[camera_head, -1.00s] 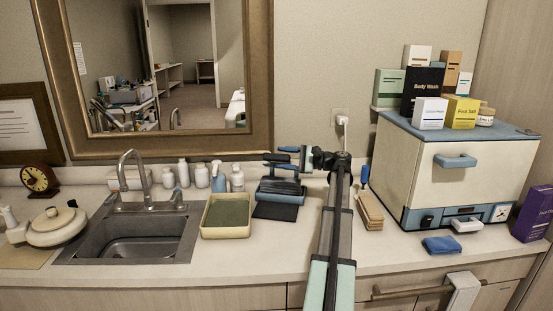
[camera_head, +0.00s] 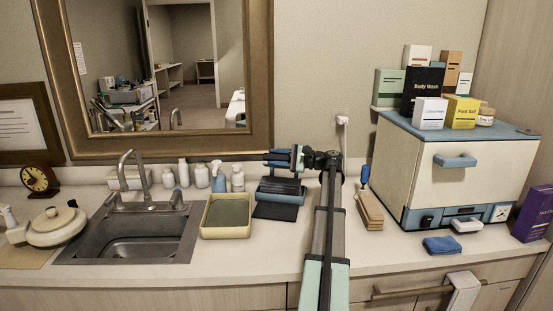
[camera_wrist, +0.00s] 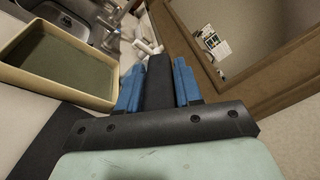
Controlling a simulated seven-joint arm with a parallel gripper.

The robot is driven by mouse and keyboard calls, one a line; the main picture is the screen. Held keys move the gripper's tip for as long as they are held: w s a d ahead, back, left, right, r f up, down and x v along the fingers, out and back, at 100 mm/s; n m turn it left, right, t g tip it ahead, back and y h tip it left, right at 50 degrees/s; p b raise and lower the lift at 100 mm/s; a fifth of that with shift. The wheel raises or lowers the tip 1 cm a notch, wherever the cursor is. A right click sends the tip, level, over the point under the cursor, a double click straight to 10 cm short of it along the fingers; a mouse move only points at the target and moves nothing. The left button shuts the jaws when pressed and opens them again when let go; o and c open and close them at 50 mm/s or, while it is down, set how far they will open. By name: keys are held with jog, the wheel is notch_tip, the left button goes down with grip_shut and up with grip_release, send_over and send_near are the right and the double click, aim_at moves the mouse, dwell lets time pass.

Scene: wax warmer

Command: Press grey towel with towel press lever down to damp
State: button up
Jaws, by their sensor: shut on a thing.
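The towel press (camera_head: 281,191) is a blue and black unit on the counter, right of the beige tray. A dark grey flat cloth (camera_head: 275,212) lies at its front, apparently the towel; its far end is hidden under the press. My gripper (camera_head: 273,158) is above the press, its blue fingers pointing left. In the wrist view, my two blue fingers (camera_wrist: 158,84) are on either side of a black bar (camera_wrist: 158,88), which appears to be the press lever, and are shut on it. The lever's base is hidden behind the gripper in that view.
The beige tray (camera_head: 205,230) with a grey-green content stands left of the press, beside the sink (camera_head: 125,248). Several bottles (camera_head: 218,178) stand behind. A wooden block (camera_head: 369,210) and a large white cabinet (camera_head: 450,180) are to the right.

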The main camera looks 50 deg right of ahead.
grip_shut()
jog(key=w+d+r+m, duration=0.2)
jog(key=d+r, duration=0.2)
jog(key=r, duration=0.1)
jog(key=shift+w+d, duration=0.15)
jog(key=shift+w, duration=0.05)
jog(key=o, duration=0.6)
grip_release()
jog(key=v, duration=1.3)
jog(key=shift+s+d, duration=0.2)
jog(key=shift+s, duration=0.15)
